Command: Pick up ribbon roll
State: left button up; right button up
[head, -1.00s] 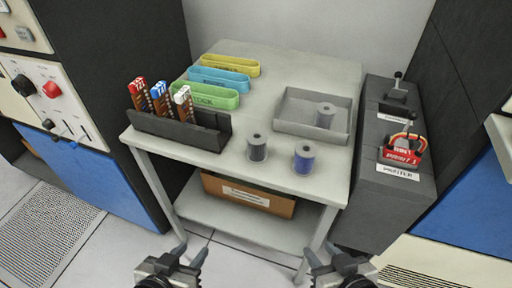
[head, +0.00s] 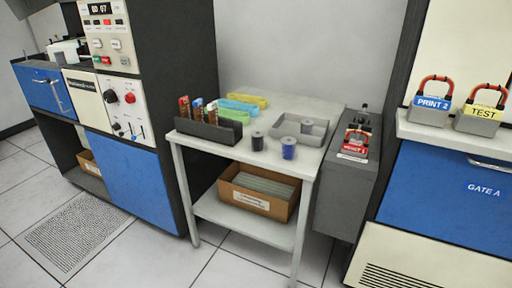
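A dark grey roll (head: 257,141) stands upright near the table's front. A blue roll (head: 289,148) stands upright just to its right. Neither of my grippers is in the head view now.
A grey cabinet (head: 340,190) adjoins the table's right side. A cardboard box (head: 258,201) sits on the lower shelf.

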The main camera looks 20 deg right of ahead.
aim_at(257, 135)
jog(key=z, duration=0.95)
jog(key=i, duration=0.95)
jog(key=z, duration=0.6)
